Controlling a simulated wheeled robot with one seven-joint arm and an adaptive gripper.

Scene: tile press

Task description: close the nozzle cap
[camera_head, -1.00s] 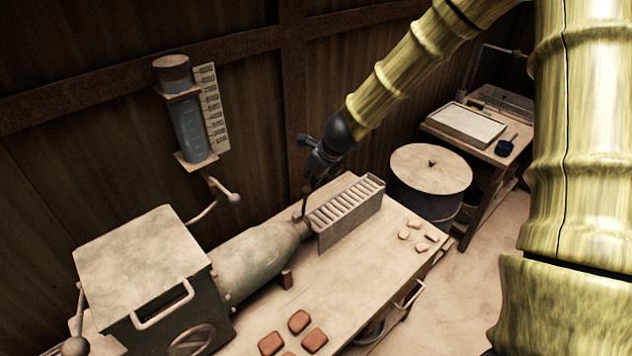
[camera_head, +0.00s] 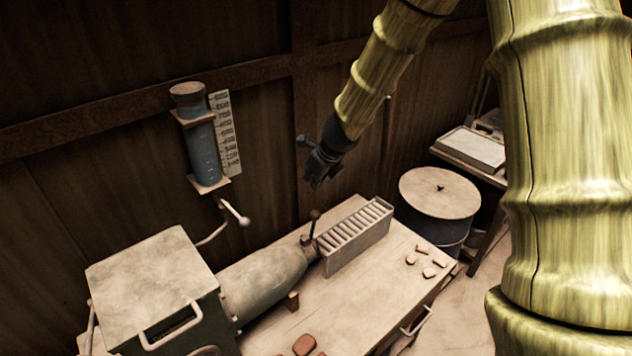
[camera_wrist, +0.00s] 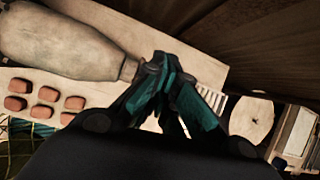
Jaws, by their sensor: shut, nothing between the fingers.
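The grey press barrel (camera_head: 265,278) lies on the bench and tapers to a nozzle at its right end. A small dark cap piece (camera_head: 307,240) with an upright knobbed lever (camera_head: 314,216) is at the nozzle tip, beside the slotted rack. I cannot tell whether the cap is fully seated. My gripper (camera_head: 316,184) is shut and empty, above the lever and apart from it in the head view. In the wrist view the barrel (camera_wrist: 60,45) narrows toward my gripper (camera_wrist: 160,66), whose fingers hide the nozzle tip and the cap.
The slotted rack (camera_head: 355,238) stands right of the nozzle. Pale pieces (camera_head: 428,262) and reddish tiles (camera_head: 304,345) lie on the bench. A boxy machine housing (camera_head: 150,275) is at left, a lidded drum (camera_head: 440,195) at right. A gauge cylinder (camera_head: 202,145) hangs on the wall.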

